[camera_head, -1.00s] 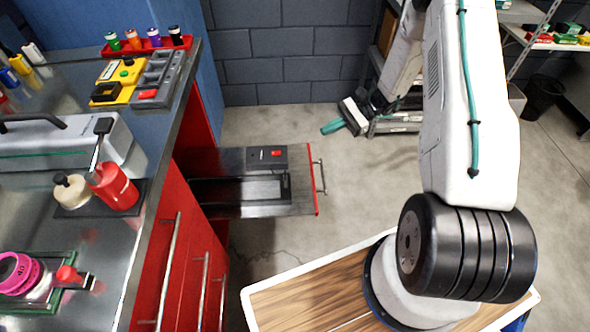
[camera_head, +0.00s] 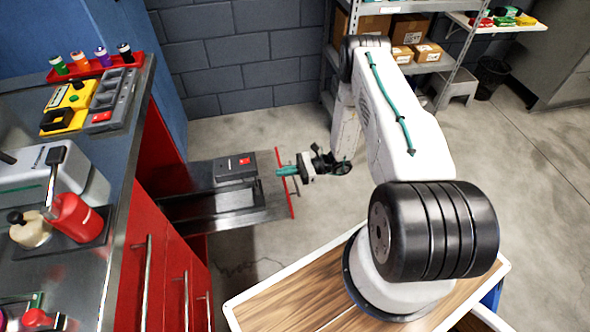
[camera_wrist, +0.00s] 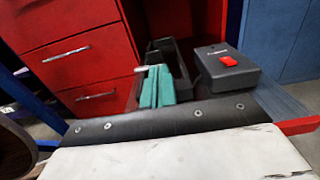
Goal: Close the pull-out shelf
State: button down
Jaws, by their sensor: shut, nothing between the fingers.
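The pull-out shelf (camera_head: 245,221) stands out to the right from the red bench cabinet, with a red front edge and a bar handle. It also shows in the wrist view (camera_wrist: 285,104). My gripper (camera_head: 283,171) has teal fingers, shut and empty, at the shelf's front edge by the handle. In the wrist view the fingertips (camera_wrist: 158,84) point over the shelf toward the cabinet. I cannot tell whether they touch the handle or edge. A black box with a red button (camera_head: 236,167) and a dark open tray (camera_wrist: 177,62) sit on the shelf.
The red cabinet (camera_head: 170,265) has bar-handled drawers. Its benchtop (camera_head: 105,190) holds bottles and tool trays. A metal rack (camera_head: 440,62) with cardboard boxes stands at the back. The concrete floor right of the shelf is mostly clear.

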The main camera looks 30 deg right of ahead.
jog(key=x, duration=0.6)
jog(key=shift+a, duration=0.4)
jog(key=shift+w, duration=0.1)
